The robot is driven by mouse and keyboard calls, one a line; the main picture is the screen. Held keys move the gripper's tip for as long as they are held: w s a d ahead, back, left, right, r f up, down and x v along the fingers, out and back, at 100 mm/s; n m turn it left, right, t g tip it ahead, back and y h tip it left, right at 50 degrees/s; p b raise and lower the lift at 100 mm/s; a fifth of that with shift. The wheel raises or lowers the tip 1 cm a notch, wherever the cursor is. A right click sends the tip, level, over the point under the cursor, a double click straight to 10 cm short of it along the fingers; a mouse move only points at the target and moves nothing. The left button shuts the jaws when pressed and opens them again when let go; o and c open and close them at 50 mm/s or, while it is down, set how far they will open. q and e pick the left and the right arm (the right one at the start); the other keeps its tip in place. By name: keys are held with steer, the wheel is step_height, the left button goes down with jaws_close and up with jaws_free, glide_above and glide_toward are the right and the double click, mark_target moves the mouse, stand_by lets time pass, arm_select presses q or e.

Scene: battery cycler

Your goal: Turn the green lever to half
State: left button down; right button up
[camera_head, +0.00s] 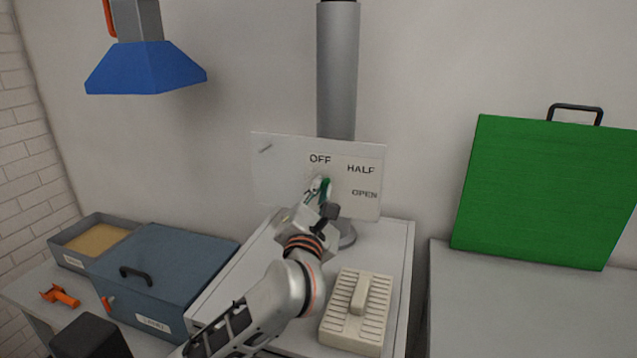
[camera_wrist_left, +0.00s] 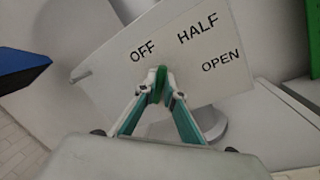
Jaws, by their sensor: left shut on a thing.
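The green lever (camera_head: 325,189) is on a white panel (camera_head: 281,177) marked OFF, HALF and OPEN, fixed at a grey vertical pipe (camera_head: 337,75). My left gripper (camera_head: 319,186) reaches up to the panel and is shut on the lever. In the left wrist view the fingertips of my left gripper (camera_wrist_left: 160,75) close on both sides of the green lever (camera_wrist_left: 158,86). The lever's end lies below and a little right of the word OFF, left of HALF. The gripper hides much of the lever and its pivot. My right gripper is not in view.
A cream ribbed block (camera_head: 357,310) lies on the cabinet (camera_head: 397,262) below the panel. A blue box (camera_head: 165,272) with a black handle stands left. A blue hood (camera_head: 146,70) hangs upper left. A green panel (camera_head: 545,190) with a handle leans against the wall at right.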

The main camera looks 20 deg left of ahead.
arm_select(q)
steer(key=shift+d+f, duration=0.1)
steer(key=shift+f, duration=0.05)
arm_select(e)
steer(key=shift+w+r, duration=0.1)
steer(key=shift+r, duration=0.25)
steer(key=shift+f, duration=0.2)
arm_select(q)
steer(key=c, duration=2.1)
jaws_free()
steer(key=shift+c, duration=0.2)
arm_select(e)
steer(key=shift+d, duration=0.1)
arm_select(q)
steer(key=shift+s, duration=0.2)
steer(key=s+d+f, duration=0.1)
steer(key=s, duration=1)
steer(key=shift+s+f, duration=0.3)
steer(key=shift+d, duration=0.1)
